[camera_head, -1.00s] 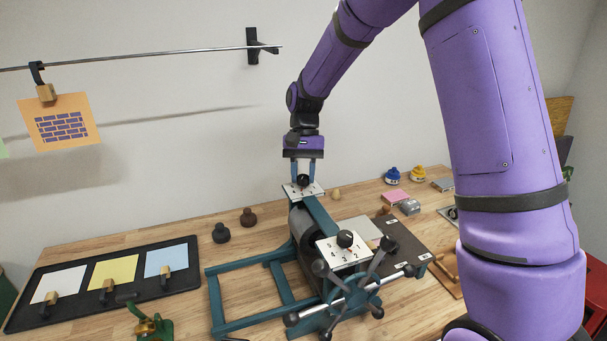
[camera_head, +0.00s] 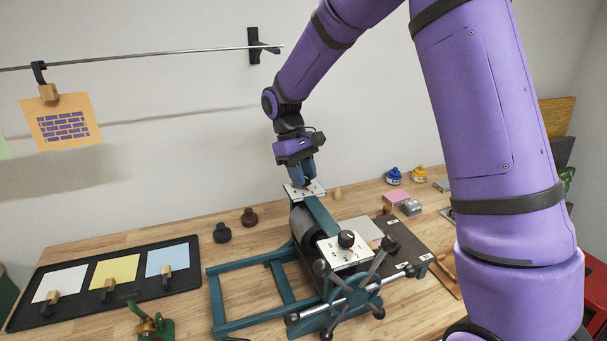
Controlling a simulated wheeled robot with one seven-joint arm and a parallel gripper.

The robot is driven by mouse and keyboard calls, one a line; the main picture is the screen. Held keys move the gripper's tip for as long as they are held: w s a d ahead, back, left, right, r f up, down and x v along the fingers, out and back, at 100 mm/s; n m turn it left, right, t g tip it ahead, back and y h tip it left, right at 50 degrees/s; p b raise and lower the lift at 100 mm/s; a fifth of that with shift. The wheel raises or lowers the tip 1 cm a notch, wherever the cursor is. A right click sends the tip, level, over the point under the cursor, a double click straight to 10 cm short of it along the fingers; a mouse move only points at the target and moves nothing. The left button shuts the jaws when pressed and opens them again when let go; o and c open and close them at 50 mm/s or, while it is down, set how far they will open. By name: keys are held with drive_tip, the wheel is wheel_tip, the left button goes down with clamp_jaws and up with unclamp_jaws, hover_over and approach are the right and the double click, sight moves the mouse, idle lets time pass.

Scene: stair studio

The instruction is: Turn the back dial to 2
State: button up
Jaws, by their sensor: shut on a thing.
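The back dial is a small black knob (camera_head: 307,185) on a white number plate (camera_head: 291,193) at the far end of the teal press (camera_head: 322,216). My gripper (camera_head: 304,180) comes down on this knob from above and is shut on it, with its wrist turned and tilted. The fingers hide most of the knob and part of the plate, so the number it points at cannot be read. The front dial (camera_head: 346,239), a black knob on a larger white number plate (camera_head: 338,255), stands clear of my gripper.
The press has a spoked handwheel (camera_head: 358,295) at the front and a dark bed (camera_head: 405,250) to the right. A black tray (camera_head: 75,316) with coloured sheets lies left. Two dark knobs (camera_head: 222,233) (camera_head: 249,217) and ink jars (camera_head: 393,176) stand behind.

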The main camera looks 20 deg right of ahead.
sight(309, 178)
drive_tip(key=shift+n+t, duration=0.3)
drive_tip(key=shift+n, duration=0.4)
drive_tip(key=shift+h, duration=0.3)
drive_tip(key=o, duration=0.9)
drive_tip(key=shift+r, duration=0.55)
wheel_tip(309, 178, up, 2)
drive_tip(key=shift+r, duration=0.15)
drive_tip(key=s, duration=0.5)
drive_tip(key=s+r, duration=0.1)
drive_tip(key=s, duration=1)
drive_tip(key=shift+r, duration=0.3)
